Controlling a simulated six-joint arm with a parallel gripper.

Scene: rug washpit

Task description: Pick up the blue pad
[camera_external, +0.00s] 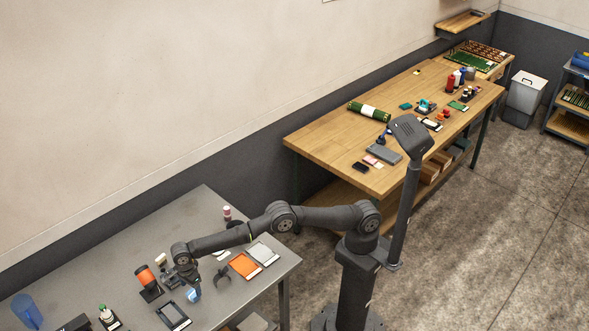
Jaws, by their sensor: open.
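A small light-blue object (193,295), which looks like the blue pad, is on the grey metal table at the lower left. It is small in this view, and its exact shape is hard to make out. My gripper (190,281) is open and points down just above and slightly left of it in the picture. The fingertips are small and dark, and I cannot tell whether they touch the blue object. I see nothing held.
On the grey table (206,208), an orange roll on a black stand (147,281) and a dark-framed device (173,316) are close by. Right are a dark curved holder (223,279) and an orange panel (243,265). A blue cup (26,311) stands far left.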

